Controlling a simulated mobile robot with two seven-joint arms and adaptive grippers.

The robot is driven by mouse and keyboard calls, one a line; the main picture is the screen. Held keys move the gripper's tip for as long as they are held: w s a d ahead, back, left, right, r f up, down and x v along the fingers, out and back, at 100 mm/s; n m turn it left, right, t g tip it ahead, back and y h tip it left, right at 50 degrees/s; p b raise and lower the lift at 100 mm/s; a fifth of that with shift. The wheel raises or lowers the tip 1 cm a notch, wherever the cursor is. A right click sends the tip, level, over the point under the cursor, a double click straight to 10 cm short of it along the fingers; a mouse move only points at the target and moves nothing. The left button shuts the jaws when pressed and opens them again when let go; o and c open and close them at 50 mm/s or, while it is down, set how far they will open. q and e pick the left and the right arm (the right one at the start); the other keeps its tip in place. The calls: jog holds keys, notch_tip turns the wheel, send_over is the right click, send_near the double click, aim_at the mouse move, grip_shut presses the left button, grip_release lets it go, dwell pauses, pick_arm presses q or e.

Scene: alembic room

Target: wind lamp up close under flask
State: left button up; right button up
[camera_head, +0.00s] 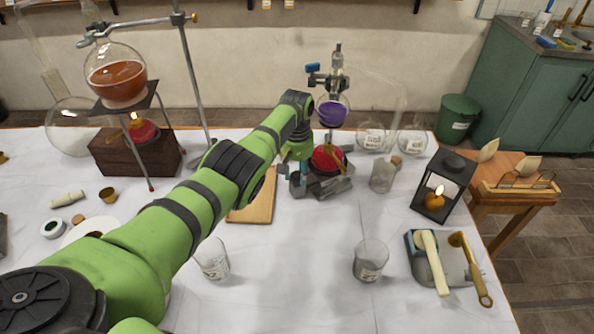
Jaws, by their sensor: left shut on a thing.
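A round flask of purple liquid (332,113) is held by a clamp on a stand in the middle back of the table. A red lamp (328,158) stands below the flask, on a dark grey screw jack (330,187). A gap shows between lamp and flask; I see no clear flame on this lamp. My left gripper (298,181) is at the left side of the jack, shut on what looks like its winding knob, which the fingers mostly hide. My right gripper is not in view.
Glass beakers (369,262) stand in front, and a bottle (382,176) stands right of the jack. A black lantern (441,185) is further right. A wooden board (256,208) lies left of the jack. A tripod with an orange flask (117,80) is at the back left.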

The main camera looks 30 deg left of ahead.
aim_at(296, 176)
pick_arm(q)
jog(key=m, duration=0.6)
jog(key=shift+s+f, duration=0.15)
jog(key=shift+f, duration=0.05)
jog(key=shift+m, duration=0.3)
jog(key=o, duration=1.2)
jog(key=shift+c, duration=0.2)
jog(key=shift+r, duration=0.15)
jog(key=shift+w+r, duration=0.2)
jog(key=shift+w+r, duration=0.1)
jog(key=shift+r, duration=0.7)
jog(key=shift+s+a+r, duration=0.1)
jog(key=shift+s+r, duration=0.05)
jog(key=shift+r, duration=1.35)
jog(key=shift+s+r, duration=0.1)
jog(key=shift+r, duration=1.4)
